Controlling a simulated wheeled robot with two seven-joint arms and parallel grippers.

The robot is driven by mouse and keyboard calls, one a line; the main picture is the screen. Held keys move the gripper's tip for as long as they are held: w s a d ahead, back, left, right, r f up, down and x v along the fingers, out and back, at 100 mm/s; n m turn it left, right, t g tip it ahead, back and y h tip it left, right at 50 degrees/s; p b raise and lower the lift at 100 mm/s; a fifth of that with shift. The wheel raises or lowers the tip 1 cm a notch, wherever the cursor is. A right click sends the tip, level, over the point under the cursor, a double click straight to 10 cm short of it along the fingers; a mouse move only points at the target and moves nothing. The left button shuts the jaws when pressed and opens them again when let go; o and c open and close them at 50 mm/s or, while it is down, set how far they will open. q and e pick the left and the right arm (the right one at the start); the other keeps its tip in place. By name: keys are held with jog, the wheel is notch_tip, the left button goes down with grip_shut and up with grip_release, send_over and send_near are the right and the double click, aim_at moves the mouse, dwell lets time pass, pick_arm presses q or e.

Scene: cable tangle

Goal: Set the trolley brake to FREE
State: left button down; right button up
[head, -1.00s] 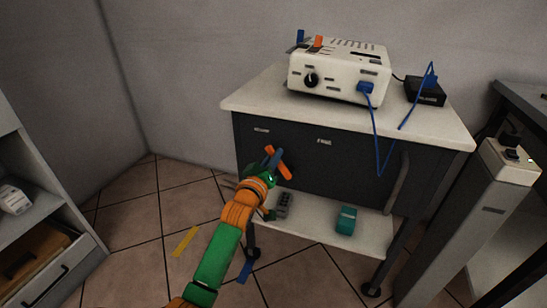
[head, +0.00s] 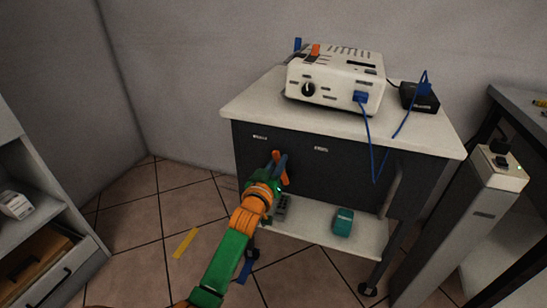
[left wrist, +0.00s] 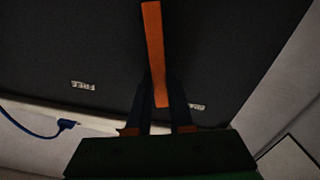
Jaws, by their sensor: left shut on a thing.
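The orange brake lever (head: 285,180) is on the dark front panel of the white-topped trolley (head: 340,122). It leans slightly, its top end between two labels and nearer the left one. The FREE label (head: 321,149) is to the upper right of the lever; it also shows upside down in the left wrist view (left wrist: 83,86). The left label (head: 260,137) is too small to read. My left gripper (head: 281,164) is shut on the lever; in the left wrist view the orange bar (left wrist: 153,45) runs between its fingers. My right gripper is not in view.
A white device (head: 335,78) with a blue cable (head: 369,135) stands on the trolley top. The cable hangs before the panel's right part. A teal item (head: 343,221) lies on the lower shelf. A grey post (head: 470,210) stands close on the right.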

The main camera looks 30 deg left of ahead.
aim_at(303, 162)
pick_arm(q)
jog(key=d+m, duration=0.1)
jog(key=m+p, duration=0.1)
jog(key=m, duration=0.1)
jog(key=shift+w+d+r, duration=0.15)
jog(key=shift+w+d, duration=0.05)
jog(key=shift+d, duration=0.2)
jog(key=shift+w+d+m+p, duration=0.1)
jog(key=shift+d+m+p, duration=0.35)
jog(key=shift+m, duration=0.35)
jog(key=m, duration=0.1)
jog(key=d+m, duration=0.1)
jog(key=shift+w+d+f+m, duration=0.2)
jog(key=shift+d+f+m, duration=0.05)
jog(key=shift+f+m, duration=0.05)
jog(key=m, duration=0.1)
jog(key=d+m, duration=0.1)
jog(key=shift+w+d+f+m+b, duration=0.15)
jog(key=shift+f+m+b, duration=0.1)
jog(key=shift+m+b, duration=0.05)
jog(key=shift+d+f+m, duration=0.15)
jog(key=shift+d+m, duration=0.05)
jog(key=shift+m, duration=0.3)
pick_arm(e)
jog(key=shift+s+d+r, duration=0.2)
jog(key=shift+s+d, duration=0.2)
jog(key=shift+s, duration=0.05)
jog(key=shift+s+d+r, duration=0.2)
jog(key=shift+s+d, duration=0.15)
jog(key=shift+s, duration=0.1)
